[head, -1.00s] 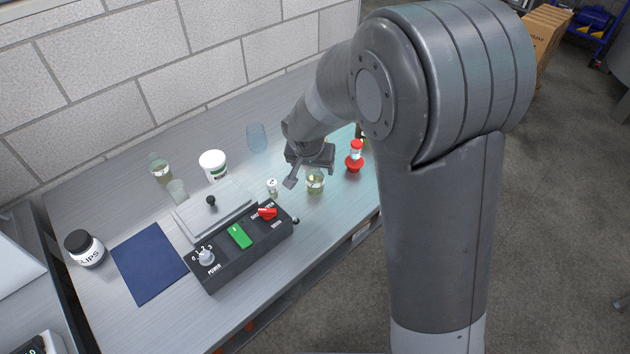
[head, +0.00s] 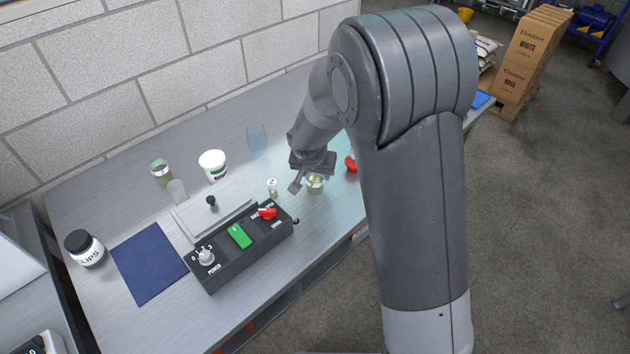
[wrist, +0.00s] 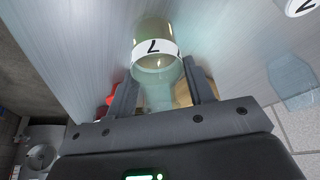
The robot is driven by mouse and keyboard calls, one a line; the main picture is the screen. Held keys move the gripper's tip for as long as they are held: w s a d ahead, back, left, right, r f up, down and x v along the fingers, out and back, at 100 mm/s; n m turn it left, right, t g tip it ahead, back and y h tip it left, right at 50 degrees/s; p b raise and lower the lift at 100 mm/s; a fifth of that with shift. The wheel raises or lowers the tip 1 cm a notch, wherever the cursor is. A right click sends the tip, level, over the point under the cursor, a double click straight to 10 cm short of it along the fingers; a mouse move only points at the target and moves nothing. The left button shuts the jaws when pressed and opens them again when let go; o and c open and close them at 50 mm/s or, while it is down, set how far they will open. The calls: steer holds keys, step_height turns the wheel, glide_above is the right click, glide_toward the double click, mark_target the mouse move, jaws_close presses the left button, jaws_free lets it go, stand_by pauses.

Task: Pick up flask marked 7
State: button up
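The flask marked 7 (wrist: 155,48) is a clear glass vessel with yellowish contents and a white band bearing a black 7. In the wrist view it lies ahead of and partly between my two fingers. In the head view the flask (head: 315,186) stands on the bench right of the control box. My gripper (head: 304,182) is just above and left of it there. In the wrist view my gripper (wrist: 163,88) has its fingers spread on either side of the flask's mouth, with no clear grip on it. The flask's far side is hidden.
A small jar marked 2 (head: 272,187) stands close left of the flask, near the black control box (head: 240,245). A red object (head: 350,164) is close on the right. A bluish glass (head: 257,138) and a white tub (head: 213,165) stand farther back.

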steer(key=c, duration=0.6)
